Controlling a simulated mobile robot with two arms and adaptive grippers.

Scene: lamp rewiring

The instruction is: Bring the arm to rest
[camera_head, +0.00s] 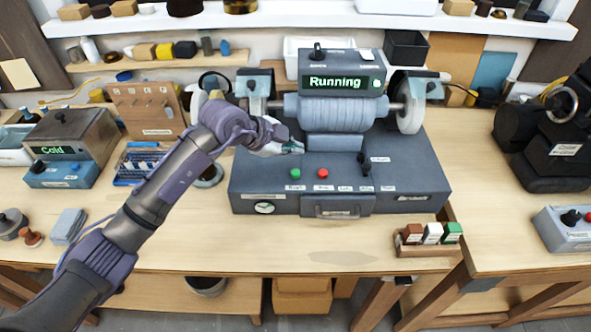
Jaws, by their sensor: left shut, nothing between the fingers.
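My left arm (160,190) comes in from the lower left and reaches up over the bench. My left gripper (294,148) is shut and empty. It hangs over the left front of a grey machine (400,185), above its green button (295,173) and red button (322,173). A gap between fingertips and the machine's face is hard to judge. The machine's display (335,82) reads "Running". My right gripper does not show.
A box with a "Cold" display (56,150) stands at the left. A pegboard (146,108) stands behind my arm. A small rack of coloured blocks (428,250) sits at the front right. Dark equipment (555,150) stands on the right bench. The bench's front middle (330,258) is clear.

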